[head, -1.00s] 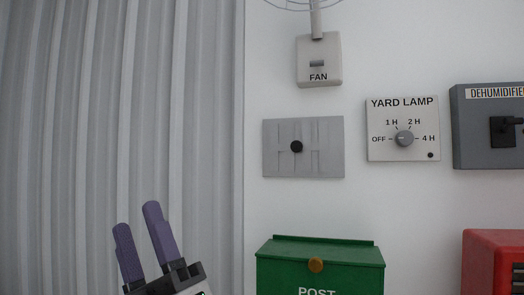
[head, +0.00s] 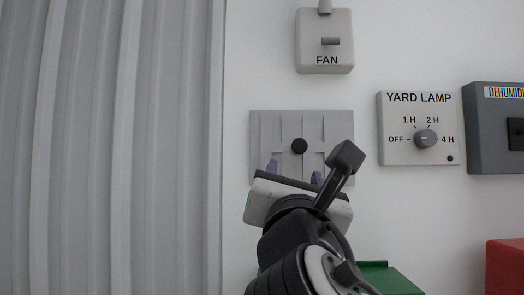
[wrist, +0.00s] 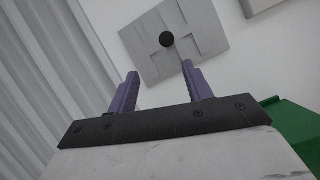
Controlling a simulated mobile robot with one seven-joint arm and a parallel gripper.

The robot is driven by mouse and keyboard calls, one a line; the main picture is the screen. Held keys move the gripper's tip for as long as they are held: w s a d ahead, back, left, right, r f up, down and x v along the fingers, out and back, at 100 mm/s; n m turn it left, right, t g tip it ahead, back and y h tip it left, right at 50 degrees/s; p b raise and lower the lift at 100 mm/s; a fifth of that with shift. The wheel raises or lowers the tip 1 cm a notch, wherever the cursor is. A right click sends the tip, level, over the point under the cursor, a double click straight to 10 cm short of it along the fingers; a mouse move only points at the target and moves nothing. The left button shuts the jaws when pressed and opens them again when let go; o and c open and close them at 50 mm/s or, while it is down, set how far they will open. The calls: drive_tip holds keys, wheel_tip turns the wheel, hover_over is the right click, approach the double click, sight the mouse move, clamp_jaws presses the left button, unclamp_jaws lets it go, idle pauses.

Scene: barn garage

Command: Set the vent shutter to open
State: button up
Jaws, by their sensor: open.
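The vent shutter is a flat grey panel (head: 265,130) on the white wall, with raised slat shapes and a round black knob (head: 299,146) near its middle. The panel also shows in the wrist view (wrist: 207,32), with the knob (wrist: 166,40) above the gap between my fingers. My gripper (head: 295,170) is in front of the panel's lower part, with its purple fingers apart. In the wrist view my gripper (wrist: 166,88) is open and empty, and its fingertips appear below the knob. My wrist hides the panel's lower edge in the head view.
A fan switch box (head: 324,48) is above the panel. A yard lamp dial box (head: 395,110) and a grey dehumidifier box (head: 490,140) are to the right. A green post box (head: 395,280) is below, with a red box (head: 505,265) at lower right. Corrugated sheeting (head: 110,140) covers the left.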

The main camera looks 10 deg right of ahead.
sight(300, 146)
drive_tip(key=shift+h, duration=0.5)
drive_tip(key=p+x, duration=0.1)
drive_tip(key=x, duration=0.3)
drive_tip(key=p+x, duration=0.2)
drive_tip(key=x, duration=0.2)
drive_tip(key=d+p+x, duration=0.1)
drive_tip(key=p+x, duration=0.1)
drive_tip(key=x, duration=0.2)
drive_tip(key=shift+w+d+r, duration=0.2)
drive_tip(key=shift+w+d, duration=0.1)
drive_tip(key=shift+w, duration=0.4)
